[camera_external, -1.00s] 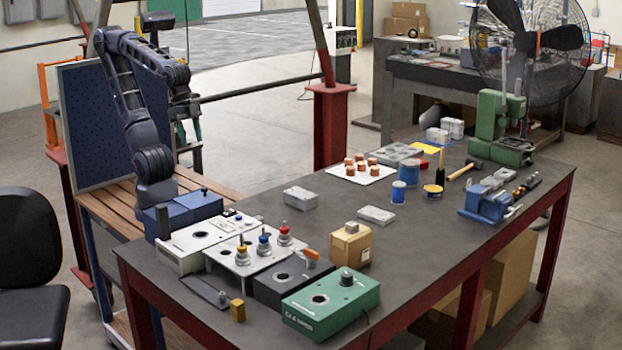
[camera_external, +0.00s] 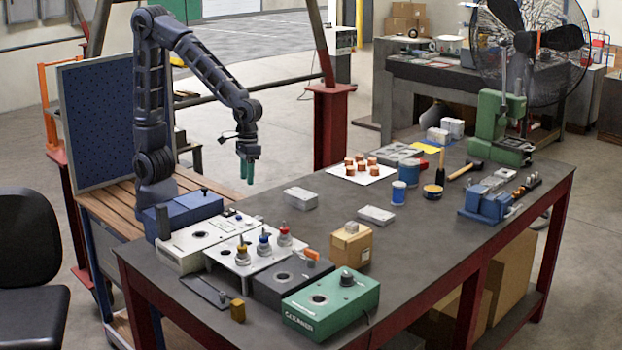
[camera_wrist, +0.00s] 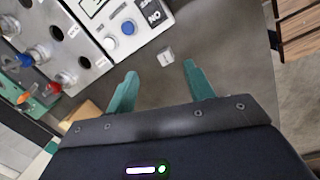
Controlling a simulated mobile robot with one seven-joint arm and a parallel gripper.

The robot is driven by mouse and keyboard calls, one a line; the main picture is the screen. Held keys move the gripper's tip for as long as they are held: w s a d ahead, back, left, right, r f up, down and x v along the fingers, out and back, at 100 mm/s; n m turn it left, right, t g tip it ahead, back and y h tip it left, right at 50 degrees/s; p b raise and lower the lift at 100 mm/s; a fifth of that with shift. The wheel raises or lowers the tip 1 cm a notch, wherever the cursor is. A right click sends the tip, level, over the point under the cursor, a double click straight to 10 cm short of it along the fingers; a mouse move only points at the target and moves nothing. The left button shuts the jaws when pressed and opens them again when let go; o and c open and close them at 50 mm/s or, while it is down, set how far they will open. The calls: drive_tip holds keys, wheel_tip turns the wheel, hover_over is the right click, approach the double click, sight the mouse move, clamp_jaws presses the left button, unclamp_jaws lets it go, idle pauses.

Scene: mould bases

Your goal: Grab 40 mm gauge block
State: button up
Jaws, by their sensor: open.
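A small light-grey block (camera_wrist: 167,55), which looks like the gauge block, lies on the dark tabletop in the wrist view, just beside the white instrument (camera_wrist: 125,25) with a blue knob and a display. Its marking is too small to read. In the external view I cannot pick it out with certainty. My gripper (camera_wrist: 159,68) has two green fingers, spread apart with nothing between them; the block appears beyond the fingertips, between their lines. In the external view my gripper (camera_external: 246,180) hangs above the table's far left edge, pointing down.
A metal plate with coloured knobs (camera_external: 253,262), a dark box (camera_external: 290,287) and a green box (camera_external: 331,304) crowd the near table end.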

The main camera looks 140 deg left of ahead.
sight(258, 217)
drive_tip(key=w+a+f+n, duration=0.1)
drive_tip(key=f, duration=0.2)
drive_tip(key=w+a+f+n, duration=0.1)
drive_tip(key=f, duration=0.3)
drive_tip(key=w+a+f+n, duration=0.1)
drive_tip(key=f, duration=0.3)
drive_tip(key=shift+a+f+n+g, duration=0.15)
drive_tip(key=shift+n+g, duration=0.15)
drive_tip(key=shift+g, duration=0.1)
drive_tip(key=f, duration=0.2)
drive_tip(key=s+d+f, duration=0.1)
drive_tip(key=f, duration=0.1)
drive_tip(key=shift+f, duration=0.1)
drive_tip(key=shift+w+f, duration=0.1)
drive_tip(key=shift+f, duration=0.5)
drive_tip(key=shift+c, duration=0.2)
clamp_jaws()
